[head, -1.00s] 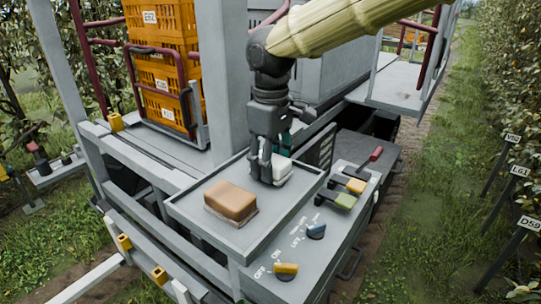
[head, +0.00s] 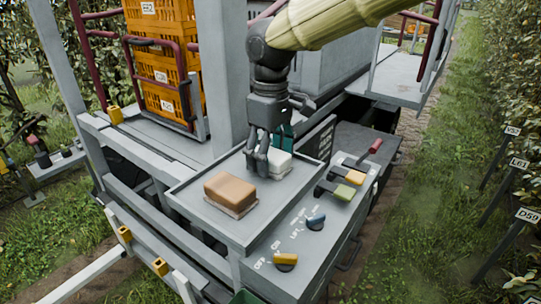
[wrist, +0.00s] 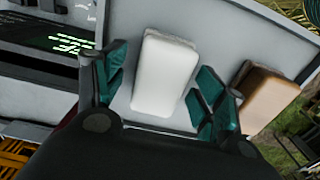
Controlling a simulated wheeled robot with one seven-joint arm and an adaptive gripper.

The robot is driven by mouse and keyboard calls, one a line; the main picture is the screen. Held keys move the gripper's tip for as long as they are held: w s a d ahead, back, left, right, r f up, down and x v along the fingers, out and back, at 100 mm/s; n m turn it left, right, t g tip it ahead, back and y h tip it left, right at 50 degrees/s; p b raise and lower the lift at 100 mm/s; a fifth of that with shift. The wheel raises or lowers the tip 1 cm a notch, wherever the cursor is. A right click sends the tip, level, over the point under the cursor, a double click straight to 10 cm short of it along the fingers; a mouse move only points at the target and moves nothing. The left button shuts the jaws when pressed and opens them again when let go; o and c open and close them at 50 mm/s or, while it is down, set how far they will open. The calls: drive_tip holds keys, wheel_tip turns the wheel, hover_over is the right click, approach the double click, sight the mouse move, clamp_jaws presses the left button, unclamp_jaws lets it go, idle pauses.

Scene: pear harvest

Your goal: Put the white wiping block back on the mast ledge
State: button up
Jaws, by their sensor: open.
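The white wiping block (head: 279,162) lies on the grey rimmed ledge (head: 228,228) at the foot of the grey mast (head: 222,75). It also shows in the wrist view (wrist: 165,75), between the two teal-padded fingers, with a gap on each side. My gripper (wrist: 160,92) is open around the block. In the head view my gripper (head: 268,158) points down at the ledge and partly hides the block. A brown block (head: 230,192) lies on a thin base on the same ledge, to the left and nearer; it also shows in the wrist view (wrist: 268,97).
A panel with coloured levers (head: 345,193) and knobs (head: 315,222) adjoins the ledge on the right. Stacked orange crates (head: 165,68) stand behind on the left. The ledge's front right part is bare. Grass and numbered stakes lie to the right.

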sight(271, 153)
wheel_tip(271, 153, up, 12)
drive_tip(key=b, duration=0.3)
drive_tip(key=shift+b, duration=0.4)
drive_tip(key=shift+f, duration=0.1)
drive_tip(key=shift+c, duration=0.3)
idle(0.7)
